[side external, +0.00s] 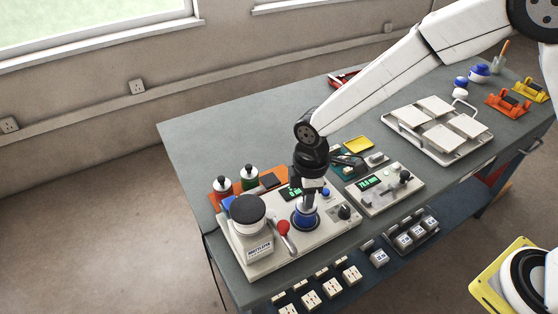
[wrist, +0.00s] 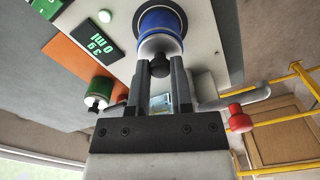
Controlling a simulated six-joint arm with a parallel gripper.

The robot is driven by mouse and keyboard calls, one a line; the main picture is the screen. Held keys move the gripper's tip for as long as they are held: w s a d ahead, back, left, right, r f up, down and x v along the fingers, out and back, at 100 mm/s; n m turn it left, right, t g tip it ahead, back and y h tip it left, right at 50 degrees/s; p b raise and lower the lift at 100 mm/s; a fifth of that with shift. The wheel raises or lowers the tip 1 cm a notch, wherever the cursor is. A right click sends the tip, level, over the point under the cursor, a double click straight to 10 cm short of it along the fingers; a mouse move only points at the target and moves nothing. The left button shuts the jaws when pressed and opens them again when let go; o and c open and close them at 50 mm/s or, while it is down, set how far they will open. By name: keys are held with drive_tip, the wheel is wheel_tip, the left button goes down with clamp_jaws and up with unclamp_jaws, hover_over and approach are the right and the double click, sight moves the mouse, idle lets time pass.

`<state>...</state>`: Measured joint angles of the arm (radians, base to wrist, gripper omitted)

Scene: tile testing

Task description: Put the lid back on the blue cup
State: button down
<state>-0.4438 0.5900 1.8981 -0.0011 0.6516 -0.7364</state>
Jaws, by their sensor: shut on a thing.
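The blue cup (side external: 303,220) stands in the dark round recess on the front of the pale test machine. It also shows at the top of the wrist view (wrist: 161,19). My gripper (side external: 309,201) points down right above the cup. In the wrist view my gripper (wrist: 160,68) is shut on the black knob of a pale metal lid (wrist: 157,44). The lid lines up with the cup's mouth. I cannot tell whether it touches the rim or sits just above it. The fingers hide part of the lid in the side view.
A red-knobbed lever (side external: 283,228) and a black-topped white unit (side external: 248,213) stand left of the cup on the machine (side external: 330,236). A second control box (side external: 385,187) is to the right, with a tile tray (side external: 437,129) beyond.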

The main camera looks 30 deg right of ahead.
idle(0.8)
unclamp_jaws()
drive_tip(key=shift+r, duration=0.1)
idle(0.4)
drive_tip(key=shift+r, duration=3.4)
clamp_jaws()
